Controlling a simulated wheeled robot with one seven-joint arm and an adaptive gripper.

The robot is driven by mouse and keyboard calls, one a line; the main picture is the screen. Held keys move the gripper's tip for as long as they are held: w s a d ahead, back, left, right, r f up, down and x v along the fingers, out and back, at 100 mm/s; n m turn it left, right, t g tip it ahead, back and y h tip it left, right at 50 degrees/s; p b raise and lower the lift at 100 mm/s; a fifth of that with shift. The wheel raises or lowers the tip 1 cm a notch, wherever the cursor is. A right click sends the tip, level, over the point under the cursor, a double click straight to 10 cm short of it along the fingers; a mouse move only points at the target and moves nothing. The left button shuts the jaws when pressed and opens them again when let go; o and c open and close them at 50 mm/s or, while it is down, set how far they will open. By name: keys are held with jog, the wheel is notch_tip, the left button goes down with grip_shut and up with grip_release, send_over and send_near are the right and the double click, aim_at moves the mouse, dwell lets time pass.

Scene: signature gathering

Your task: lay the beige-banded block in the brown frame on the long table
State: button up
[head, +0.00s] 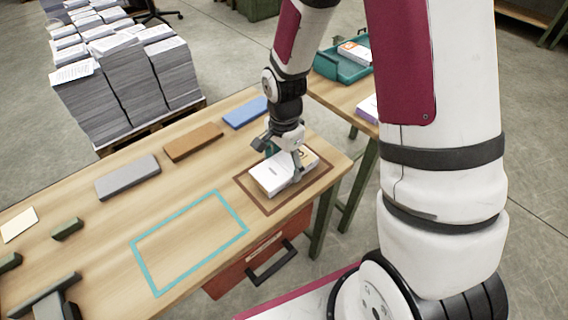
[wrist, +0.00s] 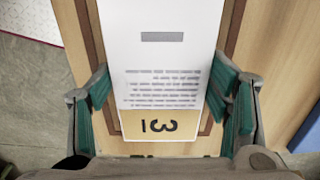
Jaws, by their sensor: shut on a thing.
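The beige-banded block (head: 271,176) is white with grey printed lines and a beige end band bearing dark marks. It also shows large in the wrist view (wrist: 162,55). My gripper (head: 281,158) is shut on it, with teal finger pads on its two long sides in the wrist view (wrist: 168,100). The brown frame (head: 268,210) is a thin outline at the right end of the long table (head: 110,220). The block is over the inside of this outline, roughly lined up with it. I cannot tell whether its underside touches the table.
A teal outline (head: 141,263) lies left of the brown frame. Grey (head: 128,178), brown (head: 193,142) and blue (head: 246,112) bars lie along the far edge. A red drawer (head: 240,274) hangs below. A teal tray (head: 336,68) stands on another table; paper stacks (head: 130,80) stand behind.

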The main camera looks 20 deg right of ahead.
aim_at(284, 164)
jog(key=shift+f, duration=0.25)
jog(key=o, duration=1.5)
notch_tip(284, 164, up, 12)
jog(key=p, duration=0.2)
jog(key=s+r+n+t, duration=0.1)
jog(key=s+r+n, duration=0.6)
jog(key=s+r, duration=0.45)
jog(key=s+r+n, duration=0.2)
jog(key=s+n, duration=0.1)
jog(key=s, duration=0.4)
jog(key=s+r+n+t, duration=0.1)
jog(key=s+r+n, duration=0.1)
jog(key=s+n, duration=0.2)
jog(key=s, duration=0.2)
jog(key=shift+s+r, duration=0.4)
